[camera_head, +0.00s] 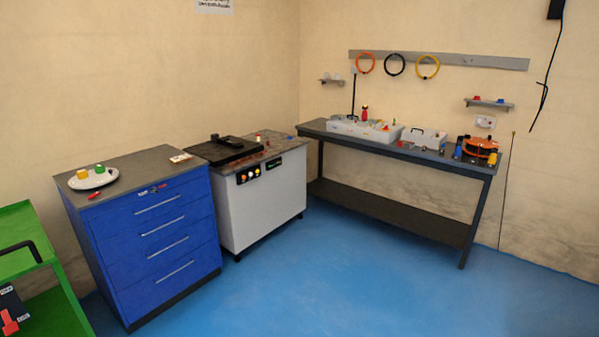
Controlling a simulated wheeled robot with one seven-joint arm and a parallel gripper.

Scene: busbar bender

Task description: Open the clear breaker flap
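I cannot make out a clear breaker flap for certain in the head view. The white cabinet (265,207) in the middle has a dark panel on its upper front with several small round coloured controls (250,172); whether a clear flap covers any part is too small to tell. A small white box (485,122) is on the right wall above the bench, and its details are also too small to read. My gripper is not in view.
A blue drawer cabinet (150,240) stands left of the white cabinet, with a white plate (92,179) on top. A green cart (45,290) is at the far left. A dark workbench (400,153) with several items runs along the right wall. The blue floor (340,285) in front is clear.

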